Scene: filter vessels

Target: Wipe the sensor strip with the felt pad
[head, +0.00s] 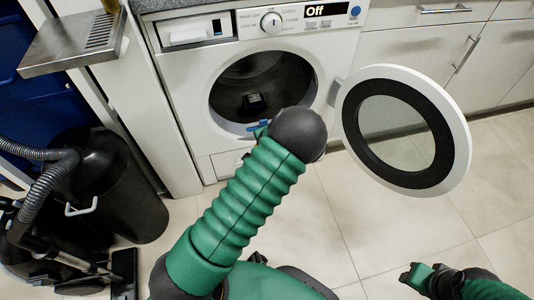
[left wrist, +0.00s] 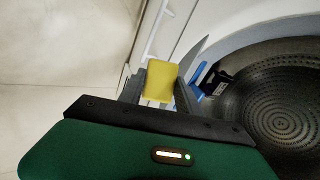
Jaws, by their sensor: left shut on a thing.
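The yellow felt pad (left wrist: 160,80) is held between the two dark fingers of my left gripper (left wrist: 158,90), which is shut on it, in the left wrist view. The gripper is just outside the rim of the washer's drum opening. In the head view my left arm reaches to the front of the washer, and its dark wrist hides the gripper and pad. I cannot clearly make out the sensor strip. A small black object (head: 254,103) sits low inside the drum; a blue piece (head: 258,126) shows at the lower rim. My right gripper (head: 420,275) is low at the right, away from the washer.
The washer (head: 222,55) stands open, its display reading "Off". Its round door (head: 459,130) is swung out to the right. A metal drip tray (head: 75,45) is at upper left, a black vacuum cleaner (head: 120,190) at left. Tiled floor (head: 350,220) is clear between.

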